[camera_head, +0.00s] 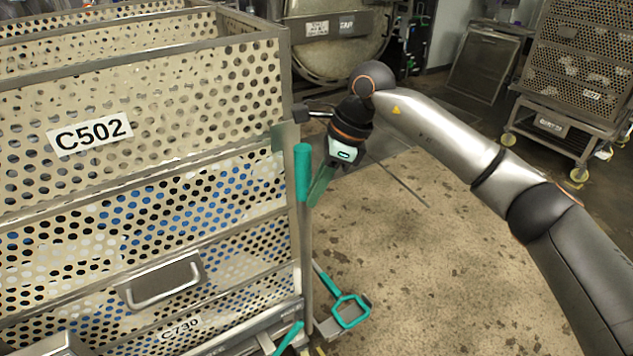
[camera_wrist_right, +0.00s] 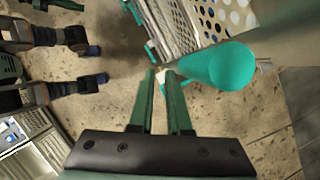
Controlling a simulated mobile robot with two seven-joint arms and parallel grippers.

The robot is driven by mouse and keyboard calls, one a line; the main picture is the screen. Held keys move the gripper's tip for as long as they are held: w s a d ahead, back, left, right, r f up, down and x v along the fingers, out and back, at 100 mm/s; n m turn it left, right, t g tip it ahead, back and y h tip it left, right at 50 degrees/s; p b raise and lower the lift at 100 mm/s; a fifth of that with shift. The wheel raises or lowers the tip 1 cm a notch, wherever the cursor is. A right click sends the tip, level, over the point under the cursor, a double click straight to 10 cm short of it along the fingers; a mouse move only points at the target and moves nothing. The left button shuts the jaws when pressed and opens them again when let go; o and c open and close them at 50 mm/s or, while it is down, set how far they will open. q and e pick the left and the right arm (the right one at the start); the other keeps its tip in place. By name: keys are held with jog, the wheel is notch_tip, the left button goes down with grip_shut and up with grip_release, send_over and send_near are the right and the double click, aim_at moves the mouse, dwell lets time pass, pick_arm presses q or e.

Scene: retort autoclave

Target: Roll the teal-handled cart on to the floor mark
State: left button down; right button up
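The teal-handled cart fills the left of the head view, with an upright metal post and a teal grip (camera_head: 302,172) on its near right corner. It carries perforated metal baskets, the upper one (camera_head: 160,85) labelled C502. My right gripper (camera_head: 320,188) points down just right of the teal grip. In the right wrist view its two green fingers (camera_wrist_right: 160,75) are a narrow gap apart with nothing clearly between them. The teal grip (camera_wrist_right: 218,68) is right of the fingers there, not between them. My left gripper is out of view. I cannot make out the floor mark.
A teal loop (camera_head: 350,310) sits low by the cart's base. Another perforated cart (camera_head: 575,75) on yellow-hubbed casters stands at the back right. A round metal vessel (camera_head: 335,40) is behind. The stained floor (camera_head: 430,270) right of the cart is clear.

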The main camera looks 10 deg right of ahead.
jog(key=o, duration=0.3)
jog(key=shift+w+d+f, duration=0.1)
jog(key=shift+w+d, duration=0.05)
jog(key=shift+w, duration=0.15)
jog(key=o, duration=0.4)
jog(key=shift+r, duration=0.2)
jog(key=shift+o, duration=0.6)
jog(key=shift+w+r, duration=0.1)
jog(key=shift+r, duration=0.1)
jog(key=shift+w, duration=0.1)
jog(key=v, duration=1.1)
jog(key=shift+s+d+r, duration=0.3)
jog(key=shift+s, duration=0.15)
